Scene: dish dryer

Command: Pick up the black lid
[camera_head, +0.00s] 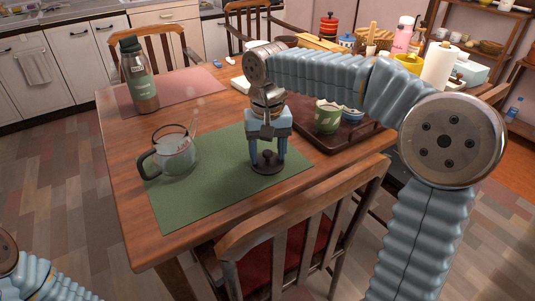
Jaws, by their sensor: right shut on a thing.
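The black lid (268,168) is a dark round disc with a knob on top, at the right part of the green placemat (215,198). My right gripper (267,155) reaches down over it from above, with its two blue fingers on either side of the knob, shut on it. The lid is at or very near the mat; I cannot tell whether there is a gap. A glass pot (177,157) with a dark handle stands open on the mat to the left of the lid. My left gripper is out of view; only part of my left arm shows at the lower left.
A brown tray (338,145) with a green-and-white cup (327,117) and a bowl (352,116) stands right of the mat. A dark bottle (138,76) stands on a pink placemat (181,92) at the back left. A wooden chair (300,225) stands at the near table edge.

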